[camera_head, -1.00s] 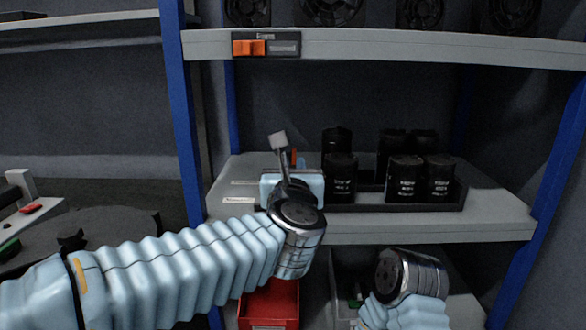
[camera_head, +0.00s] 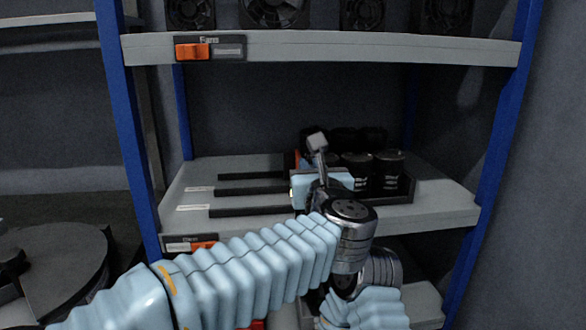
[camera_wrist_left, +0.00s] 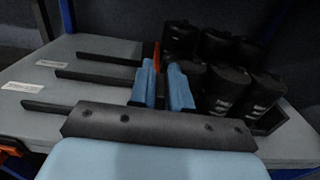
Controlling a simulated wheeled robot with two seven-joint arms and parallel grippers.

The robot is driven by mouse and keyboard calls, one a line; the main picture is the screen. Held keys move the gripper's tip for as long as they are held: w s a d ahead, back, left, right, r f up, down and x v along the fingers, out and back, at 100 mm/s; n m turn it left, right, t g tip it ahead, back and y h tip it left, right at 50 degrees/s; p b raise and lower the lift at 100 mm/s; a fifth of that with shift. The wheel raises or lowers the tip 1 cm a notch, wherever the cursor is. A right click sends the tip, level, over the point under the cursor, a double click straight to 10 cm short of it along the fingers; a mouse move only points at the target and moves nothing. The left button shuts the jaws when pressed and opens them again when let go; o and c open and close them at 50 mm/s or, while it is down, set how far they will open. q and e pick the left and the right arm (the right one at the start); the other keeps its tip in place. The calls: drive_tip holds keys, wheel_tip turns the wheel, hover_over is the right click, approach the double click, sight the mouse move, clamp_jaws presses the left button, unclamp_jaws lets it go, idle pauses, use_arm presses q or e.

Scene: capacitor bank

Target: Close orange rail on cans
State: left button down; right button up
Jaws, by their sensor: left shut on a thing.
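The orange rail (camera_head: 298,158) shows as a narrow upright strip at the left side of the black cans (camera_head: 388,172), on the middle shelf. In the left wrist view the rail (camera_wrist_left: 157,52) shows just beyond and between my blue fingers. My left gripper (camera_head: 318,182) is shut on the rail; its fingers (camera_wrist_left: 162,85) hide most of it. The cans (camera_wrist_left: 228,92) stand upright, close together in two rows to the right of the fingers. The gripper hides part of the nearest left can. My right arm's wrist shows low in the head view; its fingers are out of view.
Bare black tracks (camera_head: 250,211) run left from the rail along the grey shelf (camera_head: 440,208). A shelf above (camera_head: 380,46) holds several fans. Blue posts (camera_head: 128,130) stand at both sides. The shelf's left part is clear apart from the tracks.

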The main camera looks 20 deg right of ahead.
use_arm(q)
drive_tip(key=c, duration=1.2)
unclamp_jaws()
drive_tip(key=shift+o, duration=0.2)
drive_tip(key=shift+s, duration=0.15)
drive_tip(key=b+v, duration=0.3)
drive_tip(key=v, duration=1)
drive_tip(key=shift+s+a, duration=0.15)
drive_tip(key=shift+s, duration=0.15)
